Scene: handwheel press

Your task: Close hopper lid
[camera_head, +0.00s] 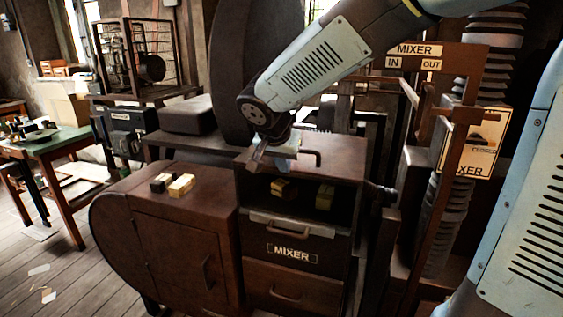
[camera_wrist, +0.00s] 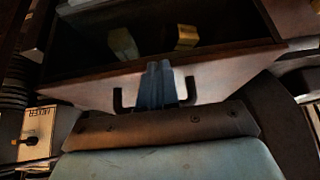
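The brown mixer cabinet (camera_head: 333,228) stands in the middle of the head view, with its hopper open at the front. A black bracket handle (camera_head: 318,158) rises from the flat brown panel (camera_head: 343,148) above the opening; I take this panel for the lid. In the wrist view the handle (camera_wrist: 190,90) stands on the panel (camera_wrist: 222,82), on both sides of my gripper (camera_wrist: 157,82). My gripper (camera_head: 271,152) is at the handle's left part in the head view. Its fingers cover the handle's middle, so I cannot tell whether they are closed on it.
Yellow blocks (camera_head: 284,188) lie inside the hopper. Another yellow block (camera_head: 181,185) and a dark one lie on the lower housing at left. A rust-brown frame with MIXER signs (camera_head: 415,49) stands close on the right. Open floor (camera_head: 50,265) shows at left.

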